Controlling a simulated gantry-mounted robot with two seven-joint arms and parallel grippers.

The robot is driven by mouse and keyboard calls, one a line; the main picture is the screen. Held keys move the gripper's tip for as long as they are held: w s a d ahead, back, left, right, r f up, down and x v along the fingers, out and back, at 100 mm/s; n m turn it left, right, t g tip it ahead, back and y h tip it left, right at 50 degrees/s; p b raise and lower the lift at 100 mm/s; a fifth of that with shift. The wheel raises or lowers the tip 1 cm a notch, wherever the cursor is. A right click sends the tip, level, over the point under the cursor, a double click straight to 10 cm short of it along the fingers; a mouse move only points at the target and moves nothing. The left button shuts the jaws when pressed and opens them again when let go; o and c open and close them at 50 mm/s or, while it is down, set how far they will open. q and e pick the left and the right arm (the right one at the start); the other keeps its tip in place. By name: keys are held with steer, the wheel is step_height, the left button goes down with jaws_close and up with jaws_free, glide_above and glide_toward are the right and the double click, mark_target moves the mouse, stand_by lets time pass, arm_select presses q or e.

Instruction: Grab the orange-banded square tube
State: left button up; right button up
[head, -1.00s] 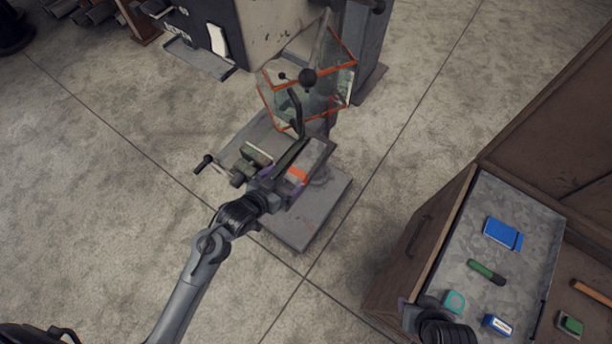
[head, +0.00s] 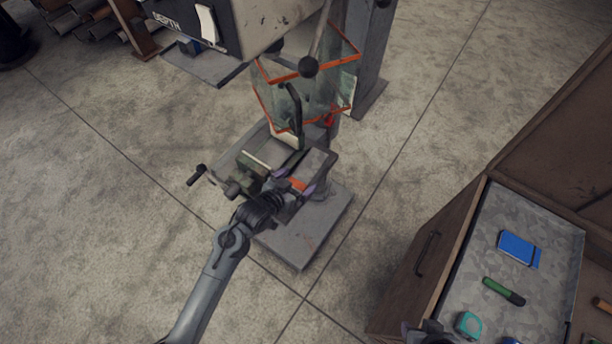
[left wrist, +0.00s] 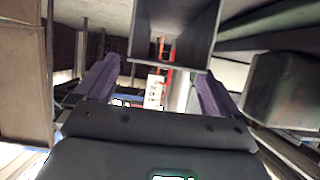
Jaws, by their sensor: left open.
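The grey square tube (head: 320,160) with an orange band (head: 298,185) lies at the drill press vise in the head view. My left gripper (head: 294,181) is at its near end, close to the band, with one purple finger on each side. In the left wrist view the tube's hollow square end (left wrist: 175,32) sits ahead, between and beyond the open fingers (left wrist: 158,72). I see gaps beside it and no clear contact. The orange band does not show clearly there. A small dark part of my right arm shows at the bottom edge; its jaws cannot be made out.
The green-grey vise (head: 248,172) with its handle stands left of the tube, on the press base (head: 305,238). A clear guard with orange edges (head: 305,90) hangs just behind. An open drawer (head: 520,215) with tools is at the right. The floor between is clear.

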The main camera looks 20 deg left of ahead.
mark_target(305, 173)
arm_select(q)
steer(key=shift+b+x, duration=0.55)
steer(key=shift+x, duration=1.75)
steer(key=shift+a+r, duration=0.1)
steer(key=shift+a, duration=0.1)
steer(key=shift+c, duration=0.2)
steer(key=c, duration=1.4)
steer(key=shift+c, duration=0.4)
steer(key=shift+w+r, duration=0.1)
steer(key=shift+r, duration=0.05)
